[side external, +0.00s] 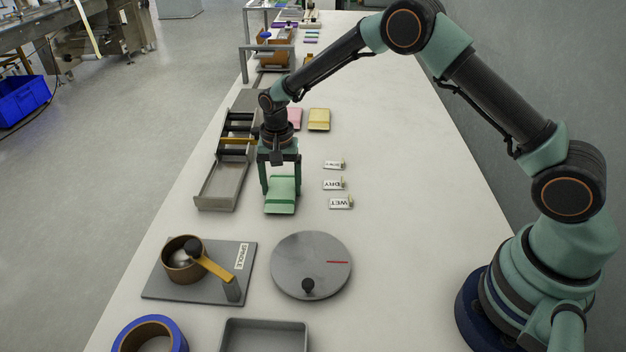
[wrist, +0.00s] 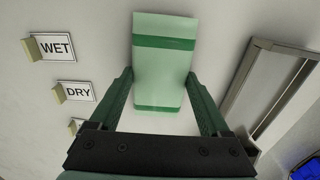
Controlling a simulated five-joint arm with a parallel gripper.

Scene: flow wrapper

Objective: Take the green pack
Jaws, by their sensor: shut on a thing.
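The green pack (side external: 280,200) is pale green with darker green bands. In the side view it is low over the table beside the metal tray; I cannot tell whether it touches the table. My gripper (side external: 281,186) points down with one finger on each side of the pack, shut on it. In the wrist view the pack (wrist: 164,60) sits between the two fingers of my gripper (wrist: 161,80), and its far end sticks out beyond them.
Pink (side external: 295,118) and yellow (side external: 319,119) packs lie behind. A long metal tray (side external: 215,185) is at left, and WET (side external: 340,203) and DRY (side external: 333,185) signs at right. In front are the spindle plate (side external: 160,285) and a grey disc (side external: 325,250).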

